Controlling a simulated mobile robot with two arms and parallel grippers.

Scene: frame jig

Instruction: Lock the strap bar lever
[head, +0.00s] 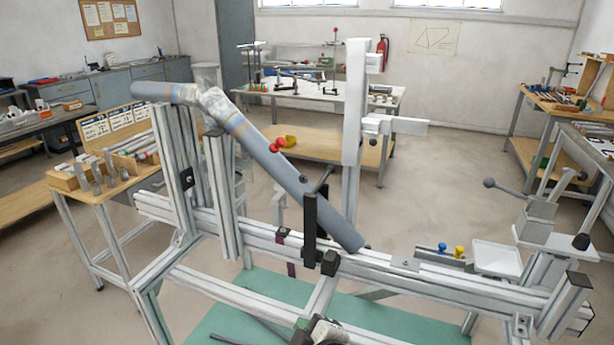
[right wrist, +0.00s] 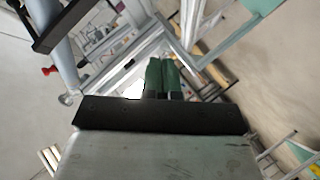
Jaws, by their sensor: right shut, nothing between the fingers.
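A grey-blue tube (head: 275,160) slants down to the right across the aluminium frame jig (head: 390,268). A dark upright strap bar (head: 310,230) stands beside its lower part. A short dark lever (head: 325,180) sticks up near the bar's top; I cannot tell whether it is locked. The tube (right wrist: 68,50) and a dark bar (right wrist: 62,28) also show at upper left in the right wrist view. My right gripper (head: 322,328) is low at the bottom of the head view, in front of the frame and below the bar. Its fingers (right wrist: 162,78) are together and empty.
A white upright post (head: 354,120) stands behind the tube. A wooden-topped cart (head: 85,185) is at left. Open floor (head: 440,180) lies behind the frame.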

